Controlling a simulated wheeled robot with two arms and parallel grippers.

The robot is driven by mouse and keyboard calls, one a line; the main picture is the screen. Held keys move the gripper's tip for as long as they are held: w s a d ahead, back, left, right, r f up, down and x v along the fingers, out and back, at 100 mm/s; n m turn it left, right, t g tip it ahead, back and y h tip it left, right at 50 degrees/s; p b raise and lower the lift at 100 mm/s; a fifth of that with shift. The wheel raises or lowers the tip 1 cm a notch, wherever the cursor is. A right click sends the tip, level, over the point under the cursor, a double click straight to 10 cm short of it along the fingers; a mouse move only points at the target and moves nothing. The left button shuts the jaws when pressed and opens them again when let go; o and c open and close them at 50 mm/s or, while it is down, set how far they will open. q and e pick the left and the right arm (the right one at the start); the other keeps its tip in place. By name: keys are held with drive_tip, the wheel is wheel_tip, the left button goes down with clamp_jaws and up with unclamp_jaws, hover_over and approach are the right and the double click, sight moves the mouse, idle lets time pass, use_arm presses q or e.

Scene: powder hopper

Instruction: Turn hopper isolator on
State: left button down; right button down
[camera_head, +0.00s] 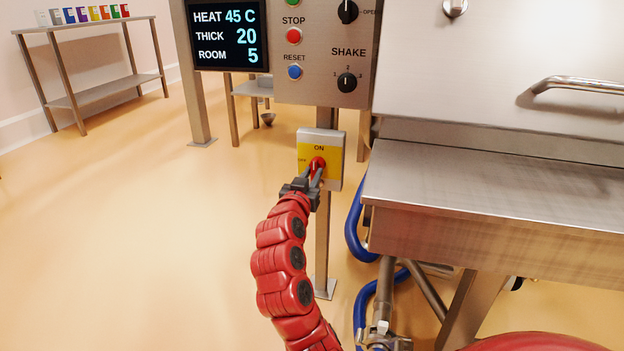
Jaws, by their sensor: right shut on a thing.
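The hopper isolator (333,178) is a grey box with a yellow face on a steel post below the control panel. "ON" is printed at the top of its face, and smaller text at its left side is too small to read surely. Its red knob (318,162) sits in the middle of the face. My right gripper (316,172) reaches up from below and is shut on the red knob. The fingers hide part of the knob, so its exact angle is hard to tell. My left gripper is not in view.
The control panel (318,75) with buttons and dials is just above. A display (228,35) stands to its left. The steel hopper ledge (490,190) and a blue hose (355,225) are close on the right. The floor at left is clear.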

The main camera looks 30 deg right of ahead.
idle(0.4)
drive_tip(key=c, duration=0.8)
unclamp_jaws()
drive_tip(key=shift+o, duration=0.2)
